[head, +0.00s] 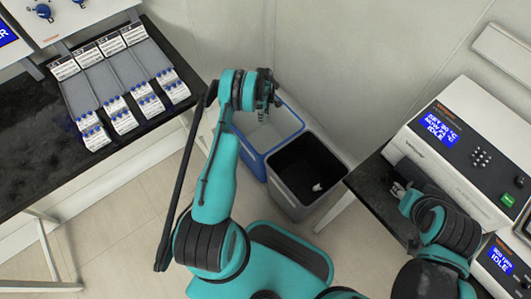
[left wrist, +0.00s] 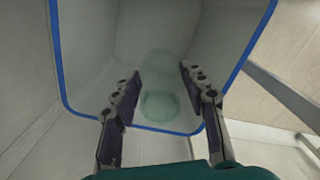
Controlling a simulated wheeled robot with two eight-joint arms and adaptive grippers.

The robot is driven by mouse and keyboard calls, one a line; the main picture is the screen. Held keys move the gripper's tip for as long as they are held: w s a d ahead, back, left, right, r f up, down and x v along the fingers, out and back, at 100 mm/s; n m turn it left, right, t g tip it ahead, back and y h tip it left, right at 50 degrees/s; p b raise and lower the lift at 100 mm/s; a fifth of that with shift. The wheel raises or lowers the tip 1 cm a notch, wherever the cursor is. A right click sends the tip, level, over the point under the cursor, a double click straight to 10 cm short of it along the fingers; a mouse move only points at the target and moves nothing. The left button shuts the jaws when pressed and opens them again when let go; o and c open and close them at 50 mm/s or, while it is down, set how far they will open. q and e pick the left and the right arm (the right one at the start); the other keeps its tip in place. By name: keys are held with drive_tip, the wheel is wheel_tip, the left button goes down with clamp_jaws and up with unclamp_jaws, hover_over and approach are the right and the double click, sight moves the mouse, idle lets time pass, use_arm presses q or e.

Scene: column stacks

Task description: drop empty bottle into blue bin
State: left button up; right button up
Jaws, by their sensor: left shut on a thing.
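The blue bin (head: 250,158), pale inside with a blue rim, stands on the floor in the middle of the head view. In the left wrist view its blue rim (left wrist: 58,70) frames the pale interior. My left gripper (head: 270,92) is over the bin, pointing down. In the left wrist view its two fingers (left wrist: 160,82) are on either side of a clear, greenish empty bottle (left wrist: 158,105), shut on it. The bottle is see-through and faint against the bin. My right gripper (head: 398,190) is by the right bench, partly hidden by its arm; its opening is unclear.
A grey bin (head: 282,190) with a dark inside stands against the blue bin, with a small white item (head: 317,187) in it. A black bench (head: 45,165) at left carries columns and racks (head: 110,85). A right bench (head: 368,190) carries white machines (head: 465,125).

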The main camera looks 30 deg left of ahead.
use_arm(q)
drive_tip(key=shift+f, duration=0.15)
drive_tip(key=o, duration=1.4)
wheel_tip(320, 180, up, 12)
drive_tip(key=shift+r, duration=0.1)
